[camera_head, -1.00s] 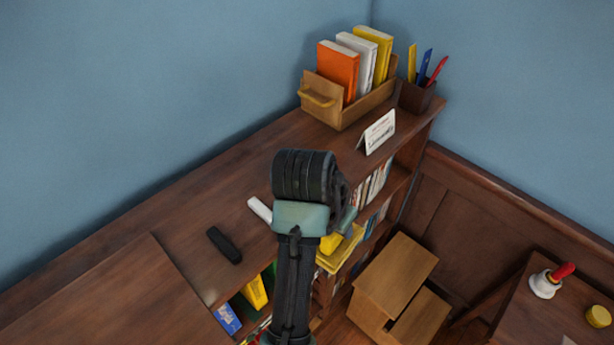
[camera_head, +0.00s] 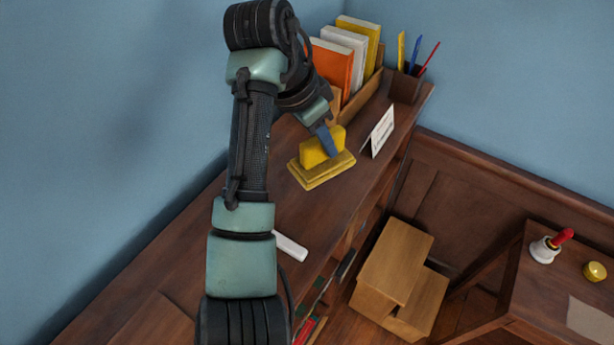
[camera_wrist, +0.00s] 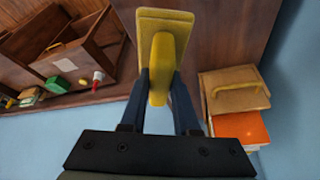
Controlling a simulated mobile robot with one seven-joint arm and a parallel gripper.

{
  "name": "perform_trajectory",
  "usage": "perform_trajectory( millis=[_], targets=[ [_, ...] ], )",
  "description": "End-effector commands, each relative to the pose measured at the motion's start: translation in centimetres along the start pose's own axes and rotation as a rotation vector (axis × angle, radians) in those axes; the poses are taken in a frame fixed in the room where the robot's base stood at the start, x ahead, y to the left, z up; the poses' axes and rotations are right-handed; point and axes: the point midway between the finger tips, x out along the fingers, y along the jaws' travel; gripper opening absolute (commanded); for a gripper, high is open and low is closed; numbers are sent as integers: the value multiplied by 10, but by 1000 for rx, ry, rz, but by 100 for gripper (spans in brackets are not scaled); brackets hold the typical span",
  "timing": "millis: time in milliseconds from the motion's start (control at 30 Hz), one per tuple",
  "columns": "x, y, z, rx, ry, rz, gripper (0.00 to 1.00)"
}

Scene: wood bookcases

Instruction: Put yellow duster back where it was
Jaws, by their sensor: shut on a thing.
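The yellow duster (camera_head: 320,170) has a flat base and a raised yellow grip block. In the head view it is over the bookcase top (camera_head: 312,207), left of the white card and in front of the book box. My gripper (camera_head: 327,143) is shut on the duster's grip block. In the wrist view the two fingers (camera_wrist: 160,95) clasp the block of the duster (camera_wrist: 165,20) from both sides. I cannot tell whether the base touches the wood or hangs just above it.
A wooden box (camera_head: 362,98) with orange, white and yellow books stands close behind the duster. A folded white card (camera_head: 378,132) stands to its right, and a pen cup (camera_head: 405,88) is farther back. A white stick (camera_head: 290,246) lies toward the front on the top.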

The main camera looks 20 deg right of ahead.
Motion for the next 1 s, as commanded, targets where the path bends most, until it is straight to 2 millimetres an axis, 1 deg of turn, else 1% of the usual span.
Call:
perform_trajectory(
  millis=[100,200,367,500,600,967,1000],
  targets=[
    [20,1,10,-6,-1,5,0],
    [34,1,16,-5,-2,2,0],
    [48,0,21,-4,-1,2,0],
    [67,0,29,-6,-2,2,0],
    [76,0,33,-4,-1,0,0],
    [82,0,35,-3,0,-1,0],
    [82,0,35,-3,0,-1,33]
  ],
)
